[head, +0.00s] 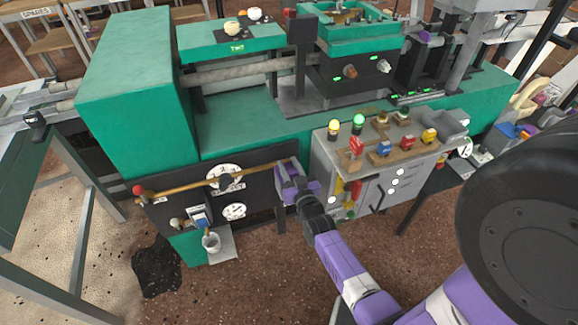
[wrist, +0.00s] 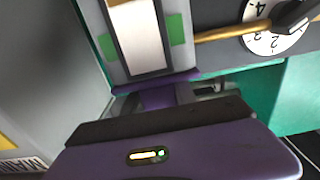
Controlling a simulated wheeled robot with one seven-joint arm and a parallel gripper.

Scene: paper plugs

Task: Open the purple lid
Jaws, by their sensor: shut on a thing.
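My purple and grey gripper (head: 290,180) reaches the right end of the dark front panel. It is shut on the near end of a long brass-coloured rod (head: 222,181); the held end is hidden. In the wrist view, the rod (wrist: 222,33) runs right from the grey block with green pads, past a dial. My gripper's purple housing fills the lower part of that view. I cannot pick out a separate purple lid for certain. A small purple piece (head: 425,37) shows on the machine at the upper right, too small to identify.
A grey control box (head: 370,165) with coloured switches stands right of my gripper. A green machine (head: 140,80) rises behind.

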